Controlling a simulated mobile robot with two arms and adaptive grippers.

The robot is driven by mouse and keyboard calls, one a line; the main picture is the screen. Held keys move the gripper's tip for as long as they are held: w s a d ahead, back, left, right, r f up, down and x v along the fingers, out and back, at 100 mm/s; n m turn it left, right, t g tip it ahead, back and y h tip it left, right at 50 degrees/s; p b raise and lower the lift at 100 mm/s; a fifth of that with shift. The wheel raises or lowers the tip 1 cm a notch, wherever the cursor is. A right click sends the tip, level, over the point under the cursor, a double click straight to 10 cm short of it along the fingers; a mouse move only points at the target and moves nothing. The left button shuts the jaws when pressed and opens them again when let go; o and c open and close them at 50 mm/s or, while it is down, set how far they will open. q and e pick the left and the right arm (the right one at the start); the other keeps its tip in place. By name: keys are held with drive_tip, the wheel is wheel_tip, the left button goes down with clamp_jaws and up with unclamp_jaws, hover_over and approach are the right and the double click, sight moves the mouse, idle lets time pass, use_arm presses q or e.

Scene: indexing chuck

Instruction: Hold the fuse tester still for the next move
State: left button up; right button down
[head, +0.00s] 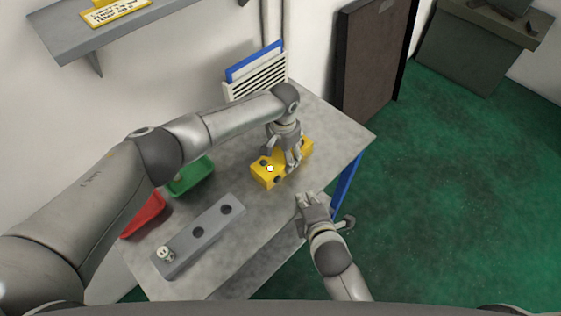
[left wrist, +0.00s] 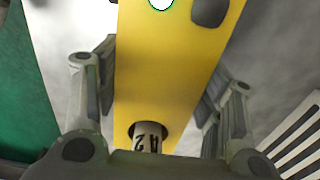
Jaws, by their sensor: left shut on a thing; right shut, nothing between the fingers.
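The yellow fuse tester (head: 262,180) lies on the grey table near its back right part. It has a white round spot and dark round parts on top. My left gripper (head: 284,158) comes down over it and is shut on it. In the left wrist view, the fingers lie on either side of the tester (left wrist: 170,75). A pale cylinder with dark markings (left wrist: 148,136) sits in a hole of the tester between the fingers. My right gripper (head: 309,200) is shut and empty, apart from the tester, by the table's right edge.
A grey block (head: 210,222) with dark holes stands at the front, a pale piece (head: 165,254) at its near end. A green bin (head: 191,178) and a red bin (head: 143,216) stand left. A slatted white rack (head: 257,78) stands behind. The table's right side (head: 335,130) is clear.

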use_arm(q)
drive_tip(key=o, duration=1.2)
wheel_tip(320, 180, up, 12)
